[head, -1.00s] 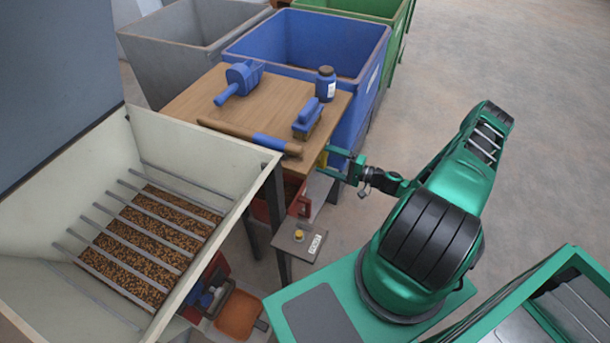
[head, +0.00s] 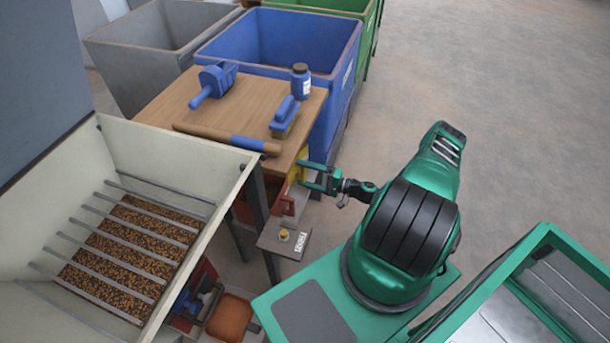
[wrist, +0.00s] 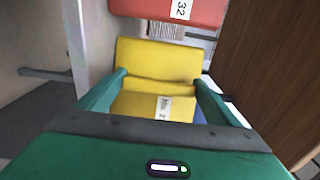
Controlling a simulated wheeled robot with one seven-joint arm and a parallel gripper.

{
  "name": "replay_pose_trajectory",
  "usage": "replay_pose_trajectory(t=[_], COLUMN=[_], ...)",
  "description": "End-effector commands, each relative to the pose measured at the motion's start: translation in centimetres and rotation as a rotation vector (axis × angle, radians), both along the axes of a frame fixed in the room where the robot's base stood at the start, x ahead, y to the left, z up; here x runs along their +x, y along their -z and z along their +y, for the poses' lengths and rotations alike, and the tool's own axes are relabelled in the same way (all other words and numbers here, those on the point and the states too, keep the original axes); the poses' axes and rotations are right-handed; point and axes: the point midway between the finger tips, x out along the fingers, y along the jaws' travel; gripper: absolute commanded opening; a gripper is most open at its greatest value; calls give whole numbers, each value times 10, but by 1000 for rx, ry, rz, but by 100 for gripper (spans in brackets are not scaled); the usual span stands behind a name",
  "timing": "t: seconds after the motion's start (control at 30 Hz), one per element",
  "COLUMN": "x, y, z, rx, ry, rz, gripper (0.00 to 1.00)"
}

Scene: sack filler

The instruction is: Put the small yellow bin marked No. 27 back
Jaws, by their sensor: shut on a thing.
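The small yellow bin (wrist: 158,66) lies between the fingers of my gripper (wrist: 160,92) in the wrist view. My gripper is shut on it. Its white label (wrist: 163,106) faces the wrist, but the number is only partly readable. In the head view, my gripper (head: 314,176) is beside the right edge of the bench, below its top. Only a yellow strip of the bin (head: 297,166) shows there, between the bench and the fingers. I cannot tell whether the bin touches a support.
A red bin marked 32 (wrist: 168,11) is just beyond the yellow bin. A brown wooden surface (wrist: 262,55) is close on the right in the wrist view. The wooden bench (head: 165,105) carries a scoop, jar, brush and stick.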

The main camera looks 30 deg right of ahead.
Motion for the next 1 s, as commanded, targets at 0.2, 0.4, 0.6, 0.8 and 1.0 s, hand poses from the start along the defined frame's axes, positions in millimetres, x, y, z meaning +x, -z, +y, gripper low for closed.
replay_pose_trajectory(t=[0.2,0.4,0.6,0.8,1.0], x=[0,0,-5,-30,-64], y=[1,1,0,0,0], z=[0,-1,-5,-25,-48], rx=[0,0,-1,-2,-1], ry=[1,1,3,6,6], rz=[0,0,0,0,0], gripper=[93,100,100,100,100])
